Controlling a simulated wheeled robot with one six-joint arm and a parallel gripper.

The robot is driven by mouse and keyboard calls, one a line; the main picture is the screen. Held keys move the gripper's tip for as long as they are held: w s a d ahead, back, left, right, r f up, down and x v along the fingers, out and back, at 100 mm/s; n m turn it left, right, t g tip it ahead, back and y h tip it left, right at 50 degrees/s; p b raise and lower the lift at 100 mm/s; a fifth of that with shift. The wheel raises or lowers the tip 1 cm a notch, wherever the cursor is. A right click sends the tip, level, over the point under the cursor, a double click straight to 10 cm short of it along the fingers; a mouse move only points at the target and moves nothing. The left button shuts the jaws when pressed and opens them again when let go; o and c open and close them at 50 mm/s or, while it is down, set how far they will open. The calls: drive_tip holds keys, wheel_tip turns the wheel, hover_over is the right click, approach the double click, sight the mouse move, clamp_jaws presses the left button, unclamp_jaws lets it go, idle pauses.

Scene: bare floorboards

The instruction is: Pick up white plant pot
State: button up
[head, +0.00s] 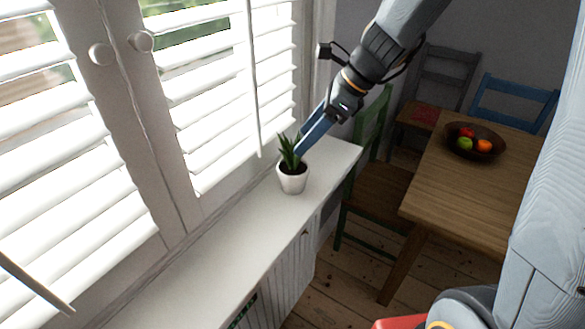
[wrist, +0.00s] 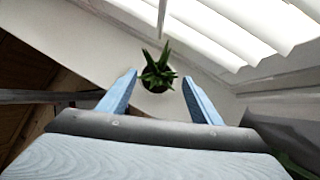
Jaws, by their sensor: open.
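The white plant pot (head: 292,182) stands upright on the white window ledge, with a spiky green plant (head: 290,152) growing from dark soil. My gripper (head: 300,150) reaches down from the upper right, its blue fingers close to the plant's leaves and above the pot. In the wrist view my gripper (wrist: 160,88) is open, with one finger on each side of the plant (wrist: 158,72). The leaves hide most of the pot in that view. I see no finger touching the pot.
The white ledge (head: 215,250) runs along shuttered windows (head: 215,90) on its left. A wooden table (head: 450,190) with a bowl of fruit (head: 490,148) stands at the right, with a green chair (head: 375,130) between. The ledge in front of the pot is clear.

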sight(293, 167)
drive_tip(key=p+x, duration=0.1)
drive_tip(key=x, duration=0.4)
drive_tip(key=shift+a+f, duration=0.2)
drive_tip(key=shift+a, duration=0.15)
drive_tip(key=shift+c, duration=0.6)
clamp_jaws()
